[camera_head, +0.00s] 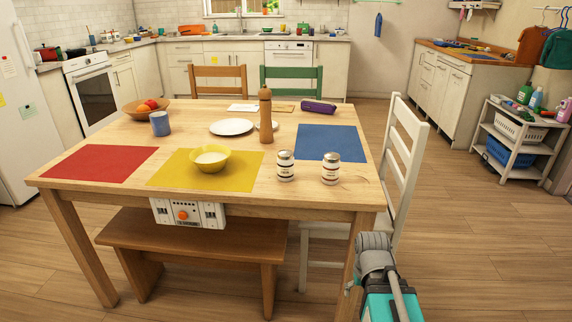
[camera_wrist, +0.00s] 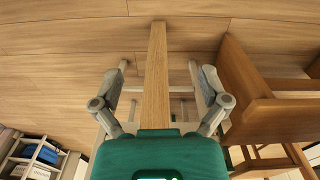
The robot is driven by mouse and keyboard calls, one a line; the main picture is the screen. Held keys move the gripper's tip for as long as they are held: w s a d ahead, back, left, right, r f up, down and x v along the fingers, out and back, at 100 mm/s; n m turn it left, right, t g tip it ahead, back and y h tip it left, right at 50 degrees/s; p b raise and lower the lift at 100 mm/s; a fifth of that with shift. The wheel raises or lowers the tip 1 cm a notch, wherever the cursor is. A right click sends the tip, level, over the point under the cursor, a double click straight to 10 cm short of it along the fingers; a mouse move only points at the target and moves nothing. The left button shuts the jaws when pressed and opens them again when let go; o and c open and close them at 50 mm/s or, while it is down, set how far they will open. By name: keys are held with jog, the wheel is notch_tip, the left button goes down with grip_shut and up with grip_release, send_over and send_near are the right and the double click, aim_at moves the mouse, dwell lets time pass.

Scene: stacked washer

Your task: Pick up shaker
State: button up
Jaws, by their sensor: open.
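Two small shakers with pale bodies, dark bands and metal-looking tops stand upright near the table's front right. The left shaker (camera_head: 285,166) is beside the yellow mat, and the right shaker (camera_head: 331,169) is just in front of the blue mat. A tall brown wooden mill (camera_head: 265,115) stands farther back. My gripper (camera_wrist: 157,65) is open and empty in the wrist view, its two fingers spread apart with a wooden table leg (camera_wrist: 156,90) showing beyond them. No shaker shows in the wrist view. In the head view my arm is at the lower right, beside the table's front right corner.
The wooden table (camera_head: 120,193) also holds a yellow bowl (camera_head: 210,160), white plate (camera_head: 231,127), blue cup (camera_head: 160,124) and purple case (camera_head: 318,106). A white chair (camera_head: 405,150) stands at its right side. A bench (camera_head: 190,237) is under the front edge. Floor is clear at right.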

aim_at(280, 158)
jog(key=w+a+r+n+t+h+p, duration=0.1)
jog(key=w+a+r+n+h+p, duration=0.2)
jog(key=r+p, duration=0.65)
jog(key=w+a+r+n+h+p, duration=0.15)
jog(key=w+r+n+p, duration=0.35)
jog(key=r+p, duration=0.5)
jog(key=w+a+r+n+t+h, duration=0.1)
jog(key=w+a+r+n, duration=0.1)
jog(key=a+n, duration=0.1)
jog(key=w+a+r+n+t+h, duration=0.1)
jog(key=w+a+r+n, duration=0.1)
jog(key=a, duration=0.3)
jog(key=w+a+r+n+t+h, duration=0.1)
jog(key=w+a+r+n, duration=0.1)
jog(key=a+n, duration=0.2)
jog(key=shift+w+a+n+t, duration=0.2)
jog(key=shift+a+n+t, duration=0.1)
jog(key=shift+a+t, duration=0.1)
jog(key=w+a+r+n+t+h, duration=0.1)
jog(key=a+r+n+t, duration=0.3)
jog(key=a, duration=1)
notch_tip(280, 158, up, 3)
jog(key=n+h, duration=0.1)
jog(key=n, duration=0.4)
jog(key=shift+w+a+r+t, duration=0.15)
jog(key=shift+w+a+t, duration=0.05)
jog(key=shift+a+t, duration=0.2)
jog(key=shift+d+h, duration=0.1)
jog(key=shift+h, duration=0.15)
